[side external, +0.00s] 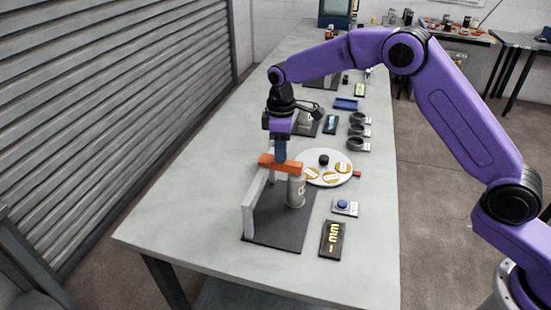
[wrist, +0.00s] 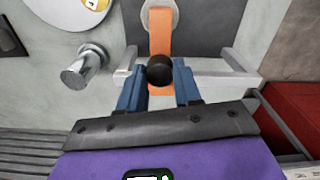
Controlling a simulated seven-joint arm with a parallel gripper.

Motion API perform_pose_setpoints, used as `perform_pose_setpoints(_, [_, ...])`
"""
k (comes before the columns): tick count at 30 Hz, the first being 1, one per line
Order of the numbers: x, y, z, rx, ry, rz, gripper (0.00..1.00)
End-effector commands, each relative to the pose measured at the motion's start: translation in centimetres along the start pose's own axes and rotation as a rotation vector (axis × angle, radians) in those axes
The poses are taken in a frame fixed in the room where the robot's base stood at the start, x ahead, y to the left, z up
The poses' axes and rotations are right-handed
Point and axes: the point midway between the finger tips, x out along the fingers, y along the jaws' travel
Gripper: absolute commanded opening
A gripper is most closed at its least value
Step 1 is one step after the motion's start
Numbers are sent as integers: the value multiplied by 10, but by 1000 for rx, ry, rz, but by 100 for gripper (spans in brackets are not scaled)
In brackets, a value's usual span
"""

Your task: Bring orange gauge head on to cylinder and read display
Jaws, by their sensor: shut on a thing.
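The orange gauge head (side external: 290,167) is a horizontal bar at the top of the white gantry frame (side external: 252,213). My gripper (side external: 280,156) is above it with its blue fingers pointing down. In the wrist view my gripper (wrist: 159,88) is shut on the black knob (wrist: 159,70) of the orange gauge head (wrist: 160,38). The bar's far end overlaps the pale cylinder (side external: 296,192), which stands upright on the dark base plate (side external: 268,233). I cannot tell if they touch. The display (side external: 331,240) lies flat to the right with yellow characters too small to read surely.
A round white tray (side external: 340,177) with yellow discs lies behind the cylinder. A blue button (side external: 343,204) is near the display. Several dark rings (side external: 358,144) and a blue tray (side external: 346,104) are farther back. The table's left side is clear.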

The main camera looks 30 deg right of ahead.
Motion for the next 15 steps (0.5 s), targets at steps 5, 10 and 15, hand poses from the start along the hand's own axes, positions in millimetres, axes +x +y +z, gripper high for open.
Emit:
perform_pose_setpoints(5, [-1, 3, 0, 0, 4, 3, 0])
perform_pose_setpoints(10, [-1, 4, 0, 1, 5, 4, 46])
perform_pose_setpoints(15, [-1, 3, 0, 0, 4, 2, 59])
